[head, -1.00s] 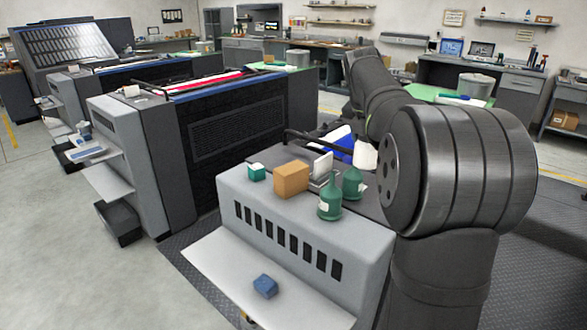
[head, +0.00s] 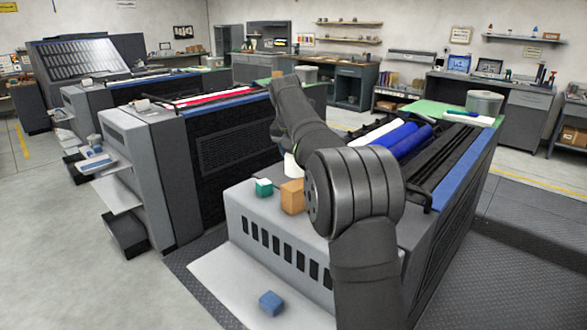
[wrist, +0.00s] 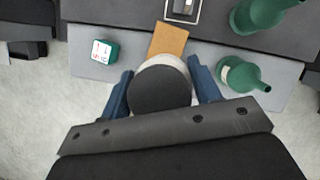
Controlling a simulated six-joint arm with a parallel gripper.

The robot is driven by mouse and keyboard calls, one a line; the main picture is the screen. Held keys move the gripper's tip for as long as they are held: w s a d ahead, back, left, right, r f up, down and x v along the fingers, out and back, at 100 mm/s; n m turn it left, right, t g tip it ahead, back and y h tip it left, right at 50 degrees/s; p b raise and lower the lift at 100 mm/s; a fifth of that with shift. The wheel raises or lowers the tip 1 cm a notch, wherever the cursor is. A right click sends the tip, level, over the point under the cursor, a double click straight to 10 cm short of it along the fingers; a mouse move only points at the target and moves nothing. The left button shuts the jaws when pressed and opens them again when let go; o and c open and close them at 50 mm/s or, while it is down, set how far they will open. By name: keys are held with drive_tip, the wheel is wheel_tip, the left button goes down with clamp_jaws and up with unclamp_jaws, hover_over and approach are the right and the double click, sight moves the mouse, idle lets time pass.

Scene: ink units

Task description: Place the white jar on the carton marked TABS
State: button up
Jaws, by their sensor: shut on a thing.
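My gripper (wrist: 161,84) is shut on the white jar (wrist: 155,62), one blue finger on each side. The jar's dark round end faces the wrist camera, and its white side shows around the edge. In the head view the white jar (head: 290,167) is just behind and above the orange-brown carton, partly hidden by my arm, which hides the fingers. The orange-brown carton (head: 292,196) stands on the grey machine top; in the wrist view the jar covers part of the carton (wrist: 169,38). I cannot read TABS on it.
A small teal box (head: 264,187) stands left of the carton; its white label (wrist: 101,50) is unclear. Two green bottles (wrist: 244,74) (wrist: 262,14) stand to the right in the wrist view. A blue block (head: 271,303) lies on the lower white shelf (head: 235,285).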

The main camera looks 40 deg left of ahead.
sight(293, 168)
drive_tip(key=shift+s+a+f, duration=0.15)
drive_tip(key=shift+a+f, duration=0.3)
drive_tip(key=shift+a, duration=0.05)
drive_tip(key=shift+f, duration=1.85)
drive_tip(key=shift+f, duration=0.15)
drive_tip(key=o, duration=1.1)
drive_tip(key=shift+c, duration=0.2)
drive_tip(key=v, duration=1.2)
drive_tip(key=shift+s, duration=0.1)
